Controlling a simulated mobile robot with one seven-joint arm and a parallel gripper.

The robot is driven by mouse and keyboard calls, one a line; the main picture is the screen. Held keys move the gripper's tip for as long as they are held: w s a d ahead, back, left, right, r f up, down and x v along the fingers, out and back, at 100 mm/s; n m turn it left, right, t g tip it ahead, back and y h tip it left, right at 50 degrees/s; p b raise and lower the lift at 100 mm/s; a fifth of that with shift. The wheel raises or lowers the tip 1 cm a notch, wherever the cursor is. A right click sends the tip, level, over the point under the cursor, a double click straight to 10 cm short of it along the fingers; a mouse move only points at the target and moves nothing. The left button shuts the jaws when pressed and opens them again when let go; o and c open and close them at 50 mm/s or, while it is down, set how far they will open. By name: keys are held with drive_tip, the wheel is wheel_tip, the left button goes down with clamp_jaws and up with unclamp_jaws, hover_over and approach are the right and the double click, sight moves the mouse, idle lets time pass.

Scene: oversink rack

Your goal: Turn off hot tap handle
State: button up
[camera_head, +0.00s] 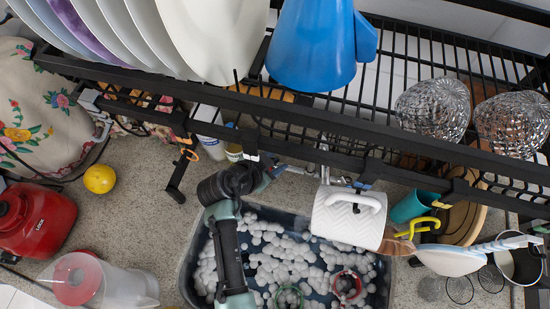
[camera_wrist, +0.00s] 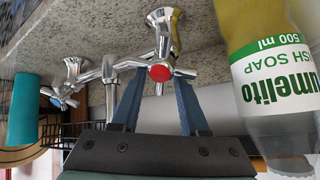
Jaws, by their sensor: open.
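The hot tap handle (camera_wrist: 160,72), a chrome cross with a red cap, is in the middle of the wrist view. My gripper (camera_wrist: 158,82) is open, with one blue finger on each side of the handle's hub. I cannot tell whether either finger touches it. The chrome tap body (camera_wrist: 110,68) runs left to a second cross handle (camera_wrist: 60,100) with a blue cap. In the head view my gripper (camera_head: 271,172) reaches under the rack at the sink's back edge, and the rack and arm hide the hot handle.
A dish soap bottle (camera_wrist: 262,70) stands close right of my gripper. The black rack (camera_head: 330,155) hangs above, holding plates, a blue jug (camera_head: 312,45) and glass bowls. A white mug (camera_head: 348,217) hangs right of my arm. The sink (camera_head: 205,240) holds foam. A teal cup (camera_wrist: 22,110) is at left.

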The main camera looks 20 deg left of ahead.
drive_tip(key=shift+w+f, duration=0.1)
clamp_jaws()
drive_tip(key=shift+f, duration=0.1)
idle(0.3)
drive_tip(key=shift+d+f+m+g+b, duration=0.1)
drive_tip(key=shift+f+m+g+b, duration=0.05)
drive_tip(key=shift+m+b, duration=0.45)
drive_tip(key=shift+d+f+m+g+b, duration=0.1)
drive_tip(key=shift+m+g+b, duration=0.05)
drive_tip(key=shift+m+b, duration=0.4)
drive_tip(key=shift+s+d+m+g+b, duration=0.1)
drive_tip(key=shift+s+m+g+b, duration=0.15)
drive_tip(key=shift+m+b, duration=0.45)
drive_tip(key=shift+r+p, duration=0.15)
drive_tip(key=shift+p, duration=0.2)
